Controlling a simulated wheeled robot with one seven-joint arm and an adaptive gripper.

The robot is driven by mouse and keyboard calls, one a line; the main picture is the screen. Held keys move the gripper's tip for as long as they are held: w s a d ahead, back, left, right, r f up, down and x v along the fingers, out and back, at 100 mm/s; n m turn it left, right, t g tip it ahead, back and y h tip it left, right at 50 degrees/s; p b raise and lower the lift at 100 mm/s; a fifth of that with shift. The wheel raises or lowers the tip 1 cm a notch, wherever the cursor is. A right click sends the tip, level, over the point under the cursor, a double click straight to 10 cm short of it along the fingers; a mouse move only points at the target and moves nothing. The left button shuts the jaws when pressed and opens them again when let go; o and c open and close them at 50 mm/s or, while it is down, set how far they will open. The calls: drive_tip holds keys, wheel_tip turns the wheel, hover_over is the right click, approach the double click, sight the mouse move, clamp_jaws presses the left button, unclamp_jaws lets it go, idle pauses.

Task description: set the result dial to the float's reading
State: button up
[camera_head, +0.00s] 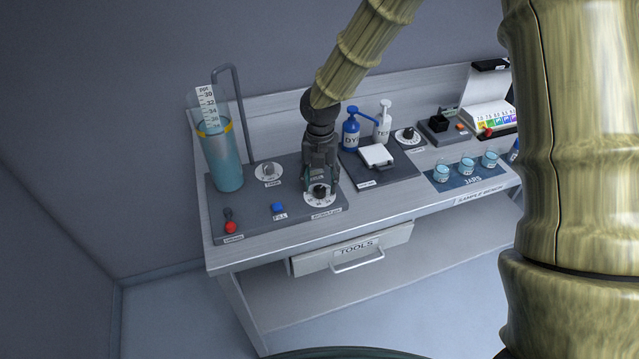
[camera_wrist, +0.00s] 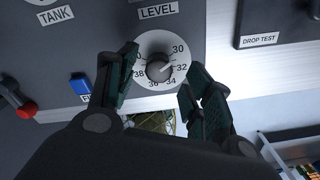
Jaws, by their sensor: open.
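The result dial (camera_wrist: 148,44) is a white disc with numbers from 30 to 40 around a dark grey knob (camera_wrist: 159,66). I cannot make out its pointer mark surely. In the head view the dial (camera_head: 312,202) sits at the panel's front right. My gripper (camera_head: 320,184) is open above it, with its fingers on either side of the knob in the wrist view; contact is unclear. The float's white ppt scale (camera_head: 206,105) stands in a tall cylinder of blue water (camera_head: 224,165). Marks from 30 to the mid 30s show; the exact waterline reading is too small to tell.
On the panel are a tank knob (camera_head: 268,172), a blue fill button (camera_head: 278,208) and a red-ended lever (camera_head: 231,227). A drop test tray (camera_head: 376,156), bottles (camera_head: 351,130) and jars (camera_head: 466,168) stand to the right. The tools drawer (camera_head: 352,248) is below the bench edge.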

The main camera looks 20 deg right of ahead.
sight(320, 192)
drive_tip(key=shift+f, duration=1.3)
drive_tip(key=shift+c, duration=0.3)
drive_tip(key=c, duration=0.9)
